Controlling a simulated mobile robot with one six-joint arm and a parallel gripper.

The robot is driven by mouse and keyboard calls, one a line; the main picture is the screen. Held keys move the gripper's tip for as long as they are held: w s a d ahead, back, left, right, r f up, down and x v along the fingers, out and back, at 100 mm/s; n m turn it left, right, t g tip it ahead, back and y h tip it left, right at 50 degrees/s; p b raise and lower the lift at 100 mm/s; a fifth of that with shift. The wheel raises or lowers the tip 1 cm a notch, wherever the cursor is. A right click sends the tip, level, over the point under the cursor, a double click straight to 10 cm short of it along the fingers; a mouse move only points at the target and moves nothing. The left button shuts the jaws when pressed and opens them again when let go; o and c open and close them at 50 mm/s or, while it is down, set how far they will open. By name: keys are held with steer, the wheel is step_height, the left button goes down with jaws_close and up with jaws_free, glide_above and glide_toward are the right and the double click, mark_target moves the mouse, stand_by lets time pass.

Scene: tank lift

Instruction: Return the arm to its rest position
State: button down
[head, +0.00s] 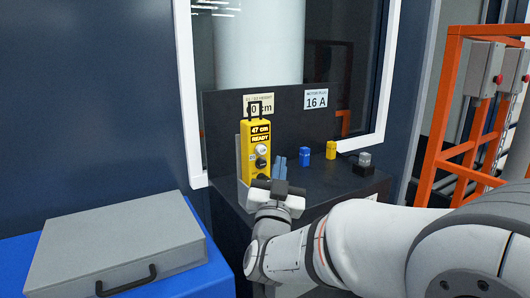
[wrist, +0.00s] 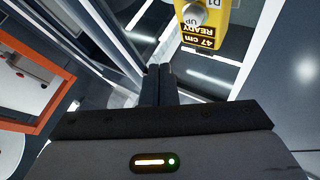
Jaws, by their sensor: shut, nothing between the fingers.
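My arm reaches from the lower right of the head view to the dark counter (head: 325,187). My gripper (head: 279,166) is in front of and just right of a yellow control box (head: 258,155). The box reads "47 cm READY" and stands upright in a grey holder. In the wrist view my gripper (wrist: 160,70) has its two dark fingers together with nothing between them. The yellow box (wrist: 203,32) shows upside down beyond them at the top, apart from the fingertips.
On the counter stand a blue plug (head: 305,156), a yellow plug (head: 331,149) and a grey plug on a black base (head: 363,164). A grey case (head: 118,242) lies on a blue surface at left. An orange frame (head: 450,130) stands at right.

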steer(key=s+d+n+g+y+p, duration=0.1)
steer(key=s+d+g+p, duration=0.7)
steer(key=s+g+p, duration=0.2)
steer(key=s+d+n+g+y+p, duration=0.1)
steer(key=s+d+n+g+p, duration=0.1)
steer(key=s+d+g+p, duration=0.6)
steer(key=s+g+p, duration=0.3)
steer(key=s, duration=0.3)
steer(key=shift+f+n, duration=0.25)
steer(key=shift+n, duration=0.05)
